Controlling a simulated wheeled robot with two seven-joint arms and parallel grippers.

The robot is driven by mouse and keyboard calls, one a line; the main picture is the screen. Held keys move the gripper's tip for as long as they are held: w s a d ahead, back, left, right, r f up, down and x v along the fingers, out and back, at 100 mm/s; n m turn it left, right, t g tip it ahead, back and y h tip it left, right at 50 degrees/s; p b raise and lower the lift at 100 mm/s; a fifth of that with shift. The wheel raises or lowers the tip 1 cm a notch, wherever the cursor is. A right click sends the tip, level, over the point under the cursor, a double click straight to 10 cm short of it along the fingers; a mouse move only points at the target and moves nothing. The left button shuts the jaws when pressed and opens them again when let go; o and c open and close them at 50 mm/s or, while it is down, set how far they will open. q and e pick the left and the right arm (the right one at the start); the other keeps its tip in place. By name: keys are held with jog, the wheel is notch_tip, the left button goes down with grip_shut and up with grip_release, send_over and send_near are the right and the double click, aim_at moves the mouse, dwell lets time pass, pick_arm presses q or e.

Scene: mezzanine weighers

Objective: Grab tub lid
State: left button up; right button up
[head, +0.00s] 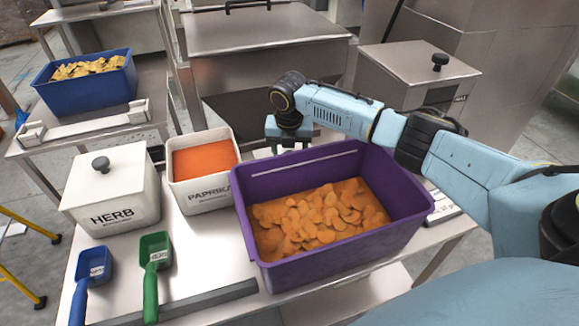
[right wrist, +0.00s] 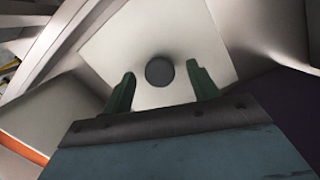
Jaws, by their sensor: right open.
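In the right wrist view a pale, roughly square lid (right wrist: 203,48) with a dark round knob (right wrist: 159,71) lies ahead of my right gripper (right wrist: 161,69). Its two green fingers are apart, one on each side of the knob in the picture; I cannot tell how far above it they are. In the head view my right gripper (head: 287,148) points down behind the purple crate's far rim, and the crate and gripper largely hide the lid. An open white paprika tub (head: 205,193) with orange powder stands left of the gripper. My left gripper is not in view.
The purple crate (head: 335,246) of orange chips stands close in front of my right gripper. A lidded herb tub (head: 116,205), a blue scoop (head: 92,262) and a green scoop (head: 154,250) sit at the left of the steel table. A blue crate (head: 98,93) stands behind.

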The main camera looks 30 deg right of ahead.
jog(key=shift+f, duration=0.3)
jog(key=shift+r, duration=0.1)
jog(key=shift+c, duration=0.2)
jog(key=c, duration=0.5)
grip_shut()
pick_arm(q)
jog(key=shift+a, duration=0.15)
